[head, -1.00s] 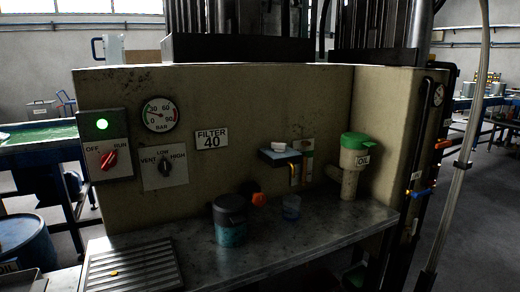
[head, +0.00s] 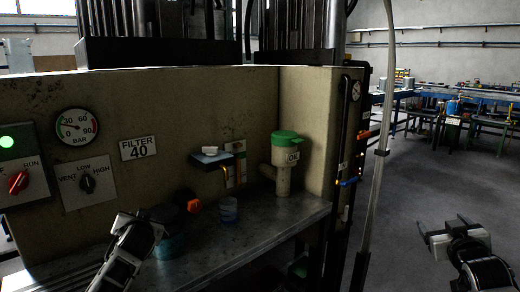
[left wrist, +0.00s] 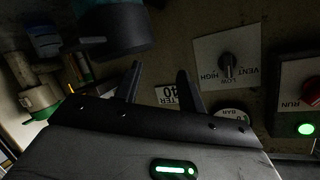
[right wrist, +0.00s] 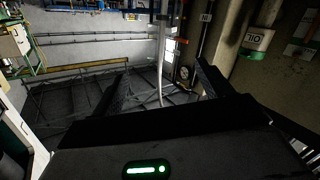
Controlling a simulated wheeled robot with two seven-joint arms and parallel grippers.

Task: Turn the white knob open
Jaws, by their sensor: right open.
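A small white knob (head: 210,150) sits on top of a dark ledge-like block (head: 212,160) on the machine's front panel, with a brass-coloured spout below its right end. My left gripper (head: 140,222) is in front of the panel, to the left of and lower than the knob, apart from it. Its two fingers show spread and empty in the left wrist view (left wrist: 158,80). My right gripper (head: 455,228) is open and empty at far right, away from the panel. The left wrist view does not clearly show the knob.
A teal pot (head: 170,247) stands partly hidden behind my left gripper, with an orange piece (head: 194,206) beside it. A clear blue cup (head: 228,210) stands below the spout. A green-lidded oil container (head: 287,160) is right of the knob. A hose (head: 377,170) hangs before free floor.

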